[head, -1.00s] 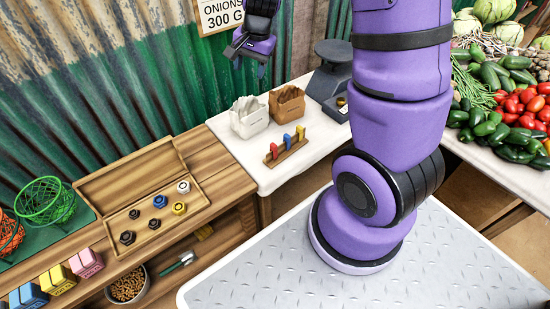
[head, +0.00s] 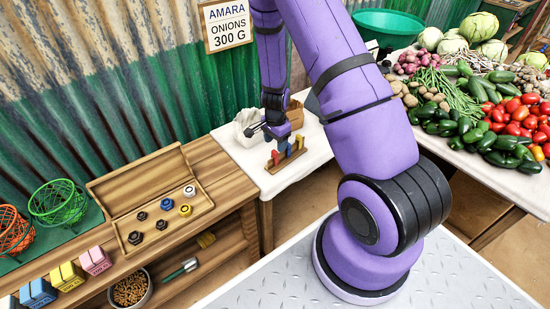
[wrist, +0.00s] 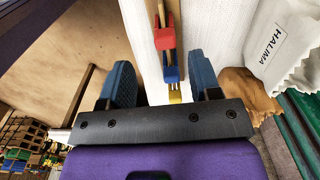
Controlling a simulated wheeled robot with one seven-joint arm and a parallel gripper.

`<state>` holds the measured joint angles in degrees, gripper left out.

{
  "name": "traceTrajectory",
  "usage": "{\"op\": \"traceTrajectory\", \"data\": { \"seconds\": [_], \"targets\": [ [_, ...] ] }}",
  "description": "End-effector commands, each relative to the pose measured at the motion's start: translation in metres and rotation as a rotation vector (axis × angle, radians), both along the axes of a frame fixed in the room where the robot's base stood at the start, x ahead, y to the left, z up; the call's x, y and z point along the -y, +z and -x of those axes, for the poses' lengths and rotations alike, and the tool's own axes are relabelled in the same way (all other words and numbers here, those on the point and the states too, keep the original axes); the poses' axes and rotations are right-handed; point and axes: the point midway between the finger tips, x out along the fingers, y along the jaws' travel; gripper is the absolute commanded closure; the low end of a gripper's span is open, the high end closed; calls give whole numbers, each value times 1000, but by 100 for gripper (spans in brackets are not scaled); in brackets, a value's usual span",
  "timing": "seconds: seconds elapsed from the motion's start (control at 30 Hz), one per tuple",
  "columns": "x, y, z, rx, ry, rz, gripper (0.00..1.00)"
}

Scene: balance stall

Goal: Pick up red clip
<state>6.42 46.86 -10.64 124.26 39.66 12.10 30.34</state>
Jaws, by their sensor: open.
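The red clip (head: 275,157) stands on a small wooden rack (head: 285,164) on the white cloth, at the rack's left end in the head view. In the wrist view the red clip (wrist: 164,36) is beyond my fingertips, near the top. The blue clip (wrist: 170,70) is between my fingers as seen there, and the yellow clip (wrist: 175,96) is nearer the palm, partly hidden. My gripper (wrist: 163,78) is open and empty. In the head view my gripper (head: 268,132) is above the rack and hides part of it.
A white bag (head: 247,120) and a brown bag (head: 295,114) stand behind the rack. A wooden box of weights (head: 128,222) lies on the bench at left. Vegetables (head: 480,110) cover the right-hand table. Bare cloth (head: 262,182) lies in front of the rack.

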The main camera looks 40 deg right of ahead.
Motion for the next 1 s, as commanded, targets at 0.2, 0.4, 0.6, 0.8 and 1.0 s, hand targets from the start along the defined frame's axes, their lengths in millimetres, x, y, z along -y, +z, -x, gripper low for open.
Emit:
{"op": "traceTrajectory", "data": {
  "seconds": [0.2, 0.4, 0.6, 0.8, 1.0],
  "targets": [
    [0, -25, 0, -1, -1, -2, 43],
    [0, -36, -1, 0, 0, -1, 43],
    [1, -62, -6, -1, 1, -2, 43],
    [1, -79, -6, 0, 0, -1, 43],
    [1, -81, -6, 1, 1, -1, 43]
  ]
}}
